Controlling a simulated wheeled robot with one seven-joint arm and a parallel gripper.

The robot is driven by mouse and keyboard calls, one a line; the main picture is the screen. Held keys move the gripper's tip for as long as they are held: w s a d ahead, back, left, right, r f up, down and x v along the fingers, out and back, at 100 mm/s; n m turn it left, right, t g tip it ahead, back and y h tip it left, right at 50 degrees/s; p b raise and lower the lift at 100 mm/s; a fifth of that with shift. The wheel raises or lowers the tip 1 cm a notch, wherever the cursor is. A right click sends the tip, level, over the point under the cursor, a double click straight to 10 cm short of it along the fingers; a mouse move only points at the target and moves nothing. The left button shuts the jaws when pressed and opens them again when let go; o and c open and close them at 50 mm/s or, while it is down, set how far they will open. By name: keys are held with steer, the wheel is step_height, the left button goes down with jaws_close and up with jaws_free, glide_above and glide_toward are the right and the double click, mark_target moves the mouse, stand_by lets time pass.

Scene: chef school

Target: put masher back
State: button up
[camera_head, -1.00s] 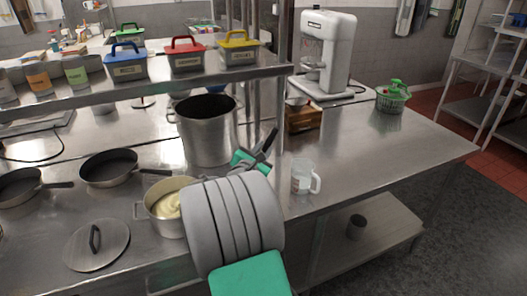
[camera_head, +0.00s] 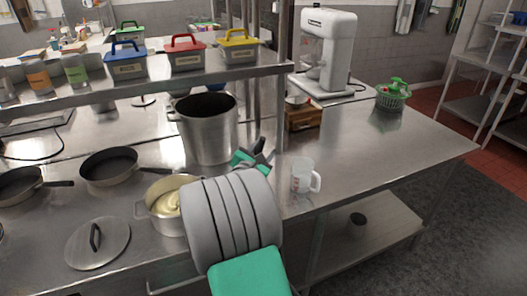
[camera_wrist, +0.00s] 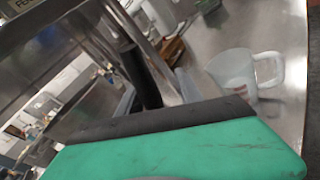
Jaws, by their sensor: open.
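A small pot (camera_head: 145,210) with pale yellow mash (camera_head: 172,203) stands at the counter's front, partly hidden by my grey arm. No masher handle shows in the visible part of the mash. The jug also shows in the wrist view (camera_wrist: 236,72).
A pot lid (camera_head: 98,243) and two frying pans (camera_head: 110,167) are at left. An overhead shelf (camera_head: 160,84) carries coloured-lid boxes. A wooden box (camera_head: 303,119), a white mixer (camera_head: 325,50) and a green-topped basket (camera_head: 391,97) stand farther back.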

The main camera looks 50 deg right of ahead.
steer(key=b+v, duration=0.2)
steer(key=v, duration=1)
steer(key=w+a+f+m+t+y, duration=0.1)
steer(key=w+a+f+m+y, duration=0.1)
steer(key=a+f+m+y, duration=0.45)
steer(key=w+a+f+m+y, duration=0.1)
steer(key=w+a+m+y, duration=0.2)
steer(key=a, duration=0.6)
steer(key=s+a+m+g+y, duration=0.1)
steer(key=s+a+m+y, duration=0.2)
steer(key=a, duration=0.7)
steer(key=s+a+m+g+y, duration=0.1)
steer(key=s+a+m+y, duration=0.2)
steer(key=a, duration=0.7)
steer(key=shift+s+f+m, duration=0.4)
steer(key=shift+s+m, duration=0.05)
steer(key=shift+s, duration=0.2)
steer(key=shift+y, duration=0.25)
